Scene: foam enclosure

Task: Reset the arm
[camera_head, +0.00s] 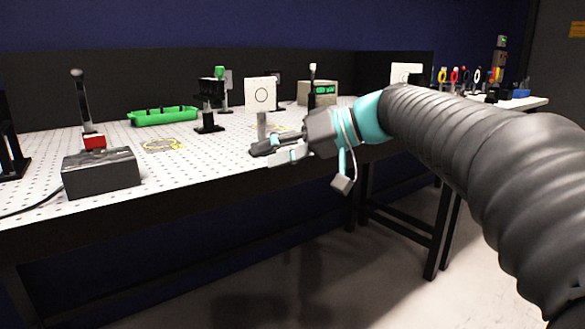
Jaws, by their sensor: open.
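My arm reaches in from the right side of the head view, with its dark ribbed sleeve and teal wrist. My gripper (268,153) points left over the front edge of the white perforated table (215,160). It is open, and I see nothing held between its fingers. A white square target plate on a post (260,94) stands behind the gripper, and the gripper hides the foot of that post. A small grey cable end hangs below my wrist.
A dark box with a lever and red part (101,172) stands at the table's front left. A green tray (163,116), a black stand (209,100) and a beige device with a green display (317,93) stand farther back. Coloured tools (455,77) stand far right. Floor below is free.

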